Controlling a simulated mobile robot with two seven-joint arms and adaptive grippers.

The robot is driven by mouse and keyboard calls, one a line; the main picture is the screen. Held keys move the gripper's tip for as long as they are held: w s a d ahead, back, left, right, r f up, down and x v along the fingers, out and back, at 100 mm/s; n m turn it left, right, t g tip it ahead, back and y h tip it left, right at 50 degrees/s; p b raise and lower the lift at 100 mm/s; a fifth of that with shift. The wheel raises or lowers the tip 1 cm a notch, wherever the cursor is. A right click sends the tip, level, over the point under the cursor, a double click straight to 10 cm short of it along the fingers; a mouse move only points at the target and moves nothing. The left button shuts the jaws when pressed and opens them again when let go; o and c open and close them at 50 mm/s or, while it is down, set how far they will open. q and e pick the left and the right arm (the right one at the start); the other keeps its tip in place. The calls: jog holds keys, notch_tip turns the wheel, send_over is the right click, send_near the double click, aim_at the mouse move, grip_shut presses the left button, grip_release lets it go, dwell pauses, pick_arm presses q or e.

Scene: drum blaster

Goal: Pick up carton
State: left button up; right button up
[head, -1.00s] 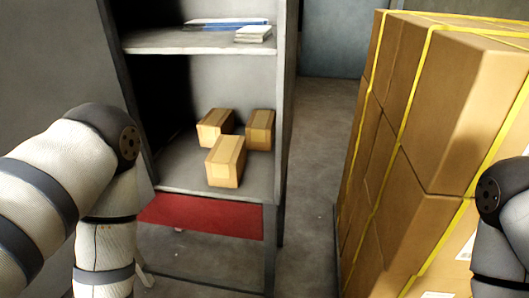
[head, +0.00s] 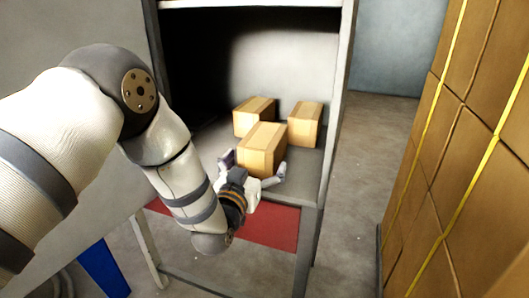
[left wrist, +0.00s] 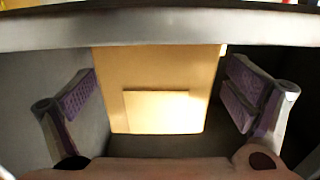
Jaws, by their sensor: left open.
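Three brown cartons stand on the lower shelf (head: 303,185) of a grey cabinet. The front carton (head: 262,150) is nearest the shelf's front edge. The other two, a back left carton (head: 254,117) and a right carton (head: 304,123), stand behind it. My left gripper (head: 253,167) is open at the front of the front carton, one finger toward each side. In the left wrist view, the front carton (left wrist: 160,75) sits between the spread purple-padded fingers, with a gap on both sides. My right gripper is out of view.
A pale grey bar (left wrist: 160,28) crosses the top of the left wrist view. A red panel (head: 270,226) lies below the shelf. Large strapped boxes (head: 450,170) are stacked at the right, with clear floor (head: 365,150) between them and the cabinet.

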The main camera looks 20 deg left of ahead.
pick_arm(q)
jog(key=w, duration=0.3)
jog(key=shift+w+d+f, duration=0.1)
jog(key=shift+w+f, duration=0.05)
jog(key=shift+w, duration=0.2)
jog(key=c, duration=1.7)
jog(key=shift+c, duration=0.6)
